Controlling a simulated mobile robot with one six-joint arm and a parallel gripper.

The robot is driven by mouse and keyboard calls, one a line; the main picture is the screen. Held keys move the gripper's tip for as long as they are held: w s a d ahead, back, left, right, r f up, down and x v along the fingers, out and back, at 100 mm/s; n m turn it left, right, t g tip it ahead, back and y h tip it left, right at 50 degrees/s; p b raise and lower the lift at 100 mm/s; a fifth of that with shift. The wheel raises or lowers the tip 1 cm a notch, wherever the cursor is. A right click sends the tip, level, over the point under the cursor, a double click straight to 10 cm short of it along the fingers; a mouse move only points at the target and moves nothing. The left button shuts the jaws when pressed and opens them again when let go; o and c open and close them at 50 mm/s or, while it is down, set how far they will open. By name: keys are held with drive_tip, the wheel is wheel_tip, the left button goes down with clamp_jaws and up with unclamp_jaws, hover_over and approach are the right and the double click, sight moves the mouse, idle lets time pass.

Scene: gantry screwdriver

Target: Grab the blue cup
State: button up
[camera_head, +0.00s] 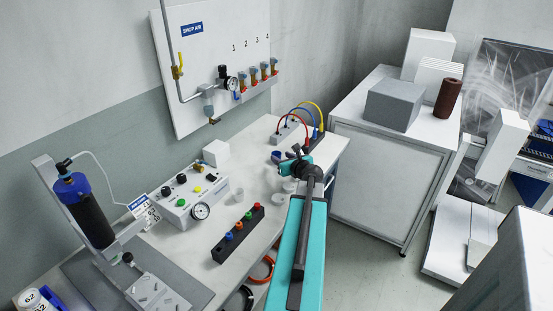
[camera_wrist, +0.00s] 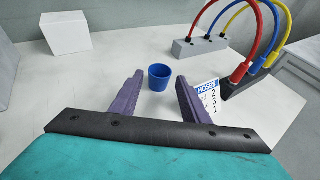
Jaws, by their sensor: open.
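The blue cup (camera_wrist: 159,77) stands upright on the pale table in the wrist view, straight ahead and showing between my finger tips. My gripper (camera_wrist: 160,82) is open, with its two purple fingers spread to the left and right of the cup in the picture. The cup looks a little beyond the tips, and no contact is visible. In the head view, a small blue shape (camera_head: 276,156) that looks like the cup sits beside my gripper (camera_head: 293,163), partly hidden by it.
A hose block (camera_wrist: 200,50) with red, blue and yellow hoses and a label card (camera_wrist: 208,94) stand to the right. A white block (camera_wrist: 66,33) stands at the back left. In the head view, a control box (camera_head: 187,200) and a dark button strip (camera_head: 238,235) lie left of my arm.

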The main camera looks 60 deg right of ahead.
sight(275, 153)
drive_tip(key=shift+w+d+f, duration=0.2)
drive_tip(key=shift+w+d, duration=0.1)
drive_tip(key=shift+w, duration=0.2)
drive_tip(key=shift+w+d, duration=0.1)
drive_tip(key=shift+p+x, duration=0.35)
drive_tip(key=shift+x, duration=2.15)
drive_tip(key=shift+f, duration=0.1)
drive_tip(key=c, duration=0.8)
drive_tip(key=shift+r, duration=0.2)
